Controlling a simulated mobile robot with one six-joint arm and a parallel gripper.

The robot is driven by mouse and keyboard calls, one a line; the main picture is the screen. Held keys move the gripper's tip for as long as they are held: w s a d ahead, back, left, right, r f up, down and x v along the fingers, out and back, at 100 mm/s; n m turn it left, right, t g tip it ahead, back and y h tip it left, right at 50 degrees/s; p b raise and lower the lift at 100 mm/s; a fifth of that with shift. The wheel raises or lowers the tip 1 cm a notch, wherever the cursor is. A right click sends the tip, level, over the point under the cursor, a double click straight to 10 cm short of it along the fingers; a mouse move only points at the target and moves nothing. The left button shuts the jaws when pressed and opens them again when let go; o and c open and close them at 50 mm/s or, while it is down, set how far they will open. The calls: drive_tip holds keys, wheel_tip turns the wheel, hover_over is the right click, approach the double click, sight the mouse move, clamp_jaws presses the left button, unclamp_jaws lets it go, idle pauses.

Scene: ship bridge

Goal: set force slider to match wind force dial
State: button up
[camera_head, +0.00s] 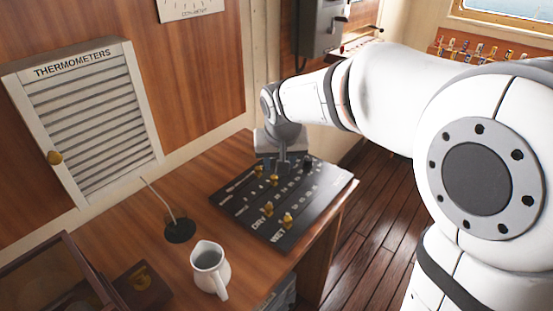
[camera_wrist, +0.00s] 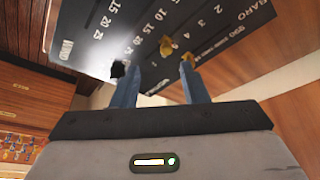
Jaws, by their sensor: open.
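A black slider panel (camera_head: 300,228) with white scales and several brass knobs lies on the wooden desk; it fills the upper wrist view (camera_wrist: 100,55), upside down. DRY, WET and BARO labels show, but I cannot read a force label. My gripper (camera_head: 283,167) is open over the panel's far part. In the wrist view, my gripper (camera_wrist: 158,70) has its blue fingers apart, with one brass knob (camera_wrist: 166,45) beyond the gap, another brass knob (camera_wrist: 188,58) by the right fingertip and a black knob (camera_wrist: 118,69) by the left. Contact is unclear. No wind force dial is identifiable.
A white gauge plate (camera_head: 190,8) on the wall is cut off by the top edge. A white jug (camera_head: 209,270), a thin rod in a dark holder (camera_head: 179,230) and a glass-topped case (camera_head: 50,285) stand on the desk left of the panel. A louvred THERMOMETERS box (camera_head: 85,115) hangs behind.

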sight(274, 177)
drive_tip(key=x, duration=0.5)
drive_tip(key=a+x, duration=0.1)
drive_tip(key=x, duration=0.2)
drive_tip(key=shift+w, duration=0.35)
drive_tip(key=shift+c, duration=0.3)
clamp_jaws()
